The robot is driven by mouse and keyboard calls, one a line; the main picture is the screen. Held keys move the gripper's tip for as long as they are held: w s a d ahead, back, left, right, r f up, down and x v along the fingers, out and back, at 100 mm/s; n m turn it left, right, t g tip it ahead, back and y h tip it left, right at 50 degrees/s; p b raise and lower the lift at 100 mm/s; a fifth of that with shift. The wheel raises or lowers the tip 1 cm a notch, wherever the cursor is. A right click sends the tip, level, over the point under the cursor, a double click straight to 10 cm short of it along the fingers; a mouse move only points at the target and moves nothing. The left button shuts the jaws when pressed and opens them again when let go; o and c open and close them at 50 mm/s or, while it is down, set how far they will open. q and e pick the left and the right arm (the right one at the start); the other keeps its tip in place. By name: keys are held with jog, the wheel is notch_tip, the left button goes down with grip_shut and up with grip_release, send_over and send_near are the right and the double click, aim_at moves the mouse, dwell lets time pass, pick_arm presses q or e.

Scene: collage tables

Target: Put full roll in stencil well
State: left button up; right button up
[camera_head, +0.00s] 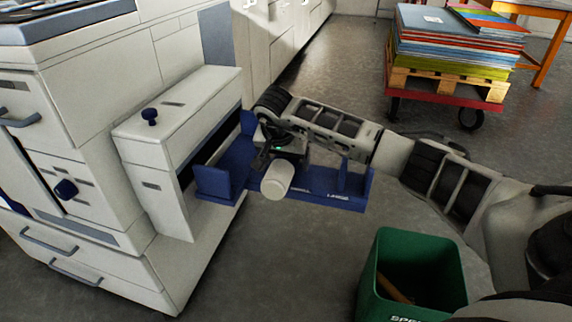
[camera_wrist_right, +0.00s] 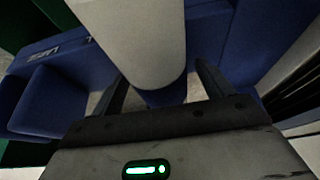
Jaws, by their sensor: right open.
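A pale cylindrical roll (camera_head: 277,180) sits at the blue holder (camera_head: 350,201) beside the machine, its round end facing me. The holder's front carries white lettering that reads "LARGE" in part. My right gripper (camera_head: 272,158) is at the roll. In the right wrist view the roll (camera_wrist_right: 140,40) lies between the two dark fingers of my gripper (camera_wrist_right: 160,88), which are open on either side of it. Whether the fingers touch it I cannot tell. No part labelled as a stencil well can be made out. My left gripper is out of view.
The white machine (camera_head: 180,115) stands at left with a dark slot facing the blue holder. A green bin (camera_head: 368,285) with something brown inside stands at the front right. A red cart (camera_head: 450,88) bearing a pallet of coloured boards is at the back. Grey floor lies open between.

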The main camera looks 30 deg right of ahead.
jog(key=shift+r, duration=0.1)
jog(key=c, duration=1.3)
